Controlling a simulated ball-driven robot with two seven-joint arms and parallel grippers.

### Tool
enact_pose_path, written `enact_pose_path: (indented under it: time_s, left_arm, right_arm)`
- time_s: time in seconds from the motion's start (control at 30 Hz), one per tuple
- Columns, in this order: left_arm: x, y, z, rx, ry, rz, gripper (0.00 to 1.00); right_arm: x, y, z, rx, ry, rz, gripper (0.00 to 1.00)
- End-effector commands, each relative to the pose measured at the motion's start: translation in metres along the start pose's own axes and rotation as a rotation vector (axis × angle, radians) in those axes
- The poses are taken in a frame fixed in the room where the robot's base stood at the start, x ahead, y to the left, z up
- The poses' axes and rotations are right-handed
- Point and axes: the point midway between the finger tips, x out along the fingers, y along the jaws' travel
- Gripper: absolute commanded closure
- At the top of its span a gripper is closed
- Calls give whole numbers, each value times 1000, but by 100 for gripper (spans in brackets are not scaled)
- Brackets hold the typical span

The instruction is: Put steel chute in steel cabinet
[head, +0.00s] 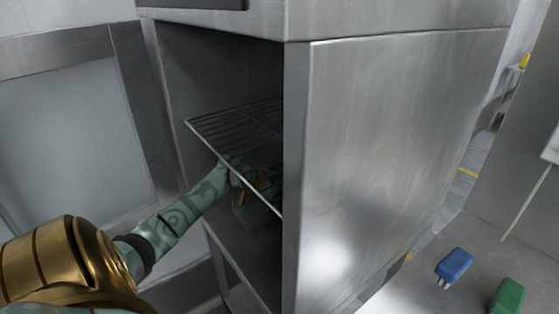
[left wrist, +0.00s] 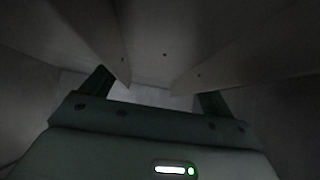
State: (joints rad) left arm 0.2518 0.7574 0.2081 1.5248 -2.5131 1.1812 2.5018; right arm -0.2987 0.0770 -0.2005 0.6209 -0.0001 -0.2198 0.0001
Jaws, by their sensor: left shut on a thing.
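The steel cabinet (head: 395,150) fills the middle of the head view, its open front facing left. My left arm reaches into this opening, below a wire shelf (head: 240,122). My left gripper (head: 252,190) is inside, partly hidden by the shelf and the cabinet's edge. In the dark left wrist view the fingers of the left gripper (left wrist: 152,96) stand apart around pale grey sheet-metal walls, which look like the steel chute (left wrist: 150,35). The gripper is shut on it. In the head view the chute is mostly hidden, and I cannot tell whether it touches the cabinet floor. My right gripper is not in view.
The wire shelf sits just above my left forearm, and the cabinet's front edge is close on its right. A blue object (head: 454,265) and a green object (head: 508,296) lie at the lower right. A framed pale panel (head: 75,140) stands at the left.

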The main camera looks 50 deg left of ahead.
Motion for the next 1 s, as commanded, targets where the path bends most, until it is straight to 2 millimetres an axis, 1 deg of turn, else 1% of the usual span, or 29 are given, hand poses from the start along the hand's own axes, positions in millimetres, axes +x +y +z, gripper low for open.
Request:
enact_pose_path:
  time_s: [0.17, 0.2, 0.23, 0.27, 0.47, 0.53, 0.63, 0.7, 0.73, 1.0]
  left_arm:
    - [0, 0, -1, 0, 3, 0, 53]
    - [1, 0, 1, -1, 1, 0, 10]
    - [1, 0, 1, -1, 1, 0, 2]
    - [1, 0, 1, -1, 1, 0, 0]
    - [0, 0, 1, 0, 1, 0, 0]
    - [-3, 0, -1, 1, 2, 0, 0]
    - [-18, 0, -3, 1, 3, -1, 0]
    - [-35, 0, -4, 2, 4, -1, 0]
    - [-41, 1, -1, 1, 2, 1, 0]
    - [-90, 0, 52, -3, 1, 0, 0]
  right_arm:
    - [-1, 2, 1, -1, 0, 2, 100]
    - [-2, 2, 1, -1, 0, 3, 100]
    - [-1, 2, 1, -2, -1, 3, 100]
    - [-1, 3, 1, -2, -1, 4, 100]
    - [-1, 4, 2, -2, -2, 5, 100]
    - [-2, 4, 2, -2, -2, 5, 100]
    - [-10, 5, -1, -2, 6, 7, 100]
    - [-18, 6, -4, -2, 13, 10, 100]
    - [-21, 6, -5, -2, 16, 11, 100]
    - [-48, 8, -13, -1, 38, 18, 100]
